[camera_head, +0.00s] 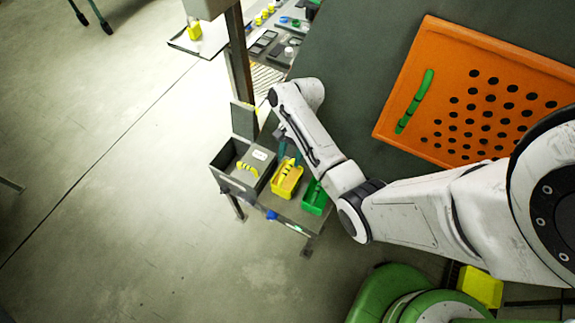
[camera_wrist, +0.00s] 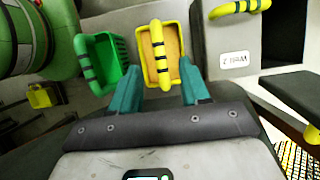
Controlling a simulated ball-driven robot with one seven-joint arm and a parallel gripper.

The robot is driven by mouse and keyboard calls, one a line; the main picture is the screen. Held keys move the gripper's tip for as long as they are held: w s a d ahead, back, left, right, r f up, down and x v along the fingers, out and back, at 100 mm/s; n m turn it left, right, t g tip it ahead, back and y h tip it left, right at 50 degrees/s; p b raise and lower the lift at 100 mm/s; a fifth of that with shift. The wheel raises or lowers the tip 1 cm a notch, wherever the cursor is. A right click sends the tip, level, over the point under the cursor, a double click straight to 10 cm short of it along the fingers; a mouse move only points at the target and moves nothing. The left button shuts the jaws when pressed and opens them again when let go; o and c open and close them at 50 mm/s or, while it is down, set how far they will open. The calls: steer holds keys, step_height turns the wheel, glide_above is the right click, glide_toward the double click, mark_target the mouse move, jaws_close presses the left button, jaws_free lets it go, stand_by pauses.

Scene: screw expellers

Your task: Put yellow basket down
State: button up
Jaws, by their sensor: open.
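The yellow basket (camera_head: 287,180) stands on a small grey stand, with a tan inside and a yellow handle with black bands across its top. In the wrist view the yellow basket (camera_wrist: 149,62) lies just beyond my fingertips. My gripper (camera_wrist: 160,85) is open, its two teal fingers apart on either side of the basket's near end. I cannot tell whether the fingers touch the basket. In the head view my gripper (camera_head: 284,148) is partly hidden by my arm, over the basket's far end.
A green basket (camera_head: 315,198) stands right of the yellow one. A grey box (camera_head: 226,158) with a yellow banded handle is on the left. The stand's edge (camera_head: 296,226) borders open floor. A large orange panel (camera_head: 400,75) with a green handle is at the upper right.

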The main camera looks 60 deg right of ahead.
steer(key=v, duration=0.5)
steer(key=s+a+n+h, duration=0.1)
steer(key=s+a+n, duration=0.2)
steer(key=a+n, duration=0.25)
steer(key=s+a+n+h, duration=0.1)
steer(key=s+a+n, duration=0.3)
steer(key=a, duration=0.3)
steer(key=s+a+r+n+t+h, duration=0.1)
steer(key=s+a+r+n+h, duration=0.1)
steer(key=s+n, duration=0.5)
step_height(320, 180, up, 3)
steer(key=shift+s+a+f+h, duration=0.2)
steer(key=shift+s+a+h, duration=0.15)
steer(key=shift+a, duration=0.25)
steer(key=shift+n, duration=0.25)
